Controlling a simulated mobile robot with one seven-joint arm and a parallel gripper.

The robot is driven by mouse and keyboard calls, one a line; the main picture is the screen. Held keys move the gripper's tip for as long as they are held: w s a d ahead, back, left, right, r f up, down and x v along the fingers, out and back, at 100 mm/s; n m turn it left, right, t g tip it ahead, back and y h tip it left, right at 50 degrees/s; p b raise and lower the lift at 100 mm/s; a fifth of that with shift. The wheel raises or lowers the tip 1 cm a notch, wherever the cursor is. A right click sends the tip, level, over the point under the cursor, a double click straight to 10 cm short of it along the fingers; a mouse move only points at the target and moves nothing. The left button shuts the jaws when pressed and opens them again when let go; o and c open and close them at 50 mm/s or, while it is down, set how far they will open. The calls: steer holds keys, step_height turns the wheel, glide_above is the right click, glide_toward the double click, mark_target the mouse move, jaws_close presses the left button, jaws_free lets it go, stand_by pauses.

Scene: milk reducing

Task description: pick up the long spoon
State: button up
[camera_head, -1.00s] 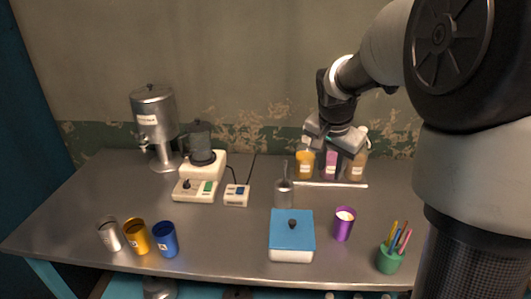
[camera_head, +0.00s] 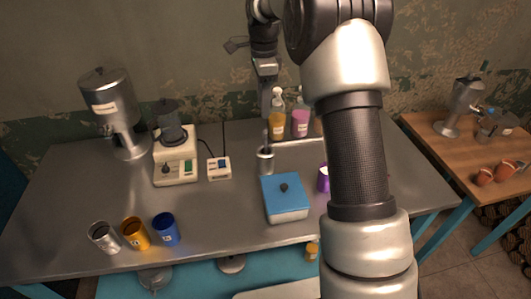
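A slim grey handle (camera_head: 266,137) stands upright out of a small metal cup (camera_head: 265,161) near the middle of the table. It may be the long spoon, but its lower end is hidden inside the cup. My gripper (camera_head: 266,108) points down behind and above the cup, just left of the bottles. It looks apart from the handle. Its fingers are too small and dark to tell whether they are open or shut.
An orange bottle (camera_head: 277,125) and a pink bottle (camera_head: 300,123) stand close right of my gripper. A blue-lidded box (camera_head: 284,198) sits in front of the cup. A blender (camera_head: 174,150) and a metal dispenser (camera_head: 112,110) stand left.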

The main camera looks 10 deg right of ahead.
glide_toward(266, 142)
steer(key=f, duration=0.3)
steer(key=w+f, duration=0.1)
steer(key=f, duration=0.1)
steer(key=shift+a+f, duration=0.1)
steer(key=shift+a, duration=0.1)
steer(key=shift+s+d+f, duration=0.1)
steer(key=shift+f, duration=1.3)
steer(key=shift+s+d+f, duration=0.1)
steer(key=shift+f, duration=1.25)
jaws_close()
